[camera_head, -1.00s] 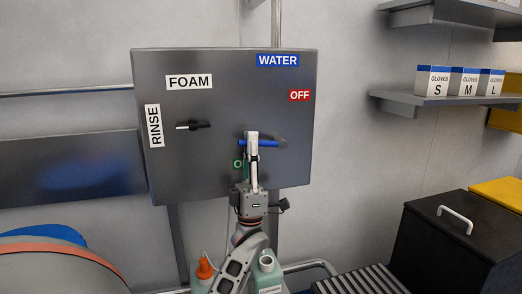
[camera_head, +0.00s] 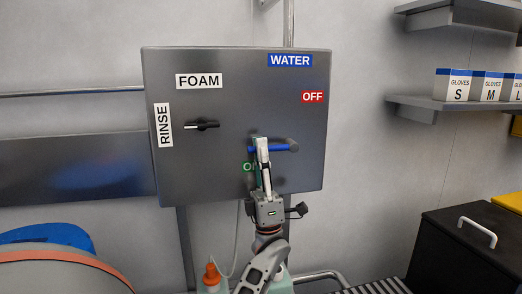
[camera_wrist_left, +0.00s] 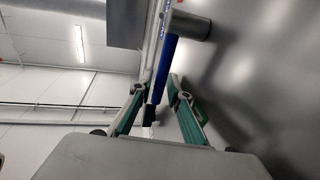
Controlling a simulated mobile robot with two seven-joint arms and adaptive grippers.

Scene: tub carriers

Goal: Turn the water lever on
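The water lever has a blue handle (camera_head: 282,148) on a grey pivot at the right of the steel panel (camera_head: 220,150). The handle points left, nearly level, its free end slightly lower. A red OFF label (camera_head: 312,97) is above right of the pivot. A green label (camera_head: 247,167), partly hidden by my gripper, is below the handle's free end. My left gripper (camera_head: 262,146) is at the handle. In the left wrist view the blue handle (camera_wrist_left: 166,62) runs between the two spread fingers (camera_wrist_left: 157,84); contact is unclear. My right gripper is out of view.
Bottles, one with an orange cap (camera_head: 212,272), stand below. A black lidded bin (camera_head: 465,250) is at the lower right. Glove boxes (camera_head: 487,86) are on a wall shelf.

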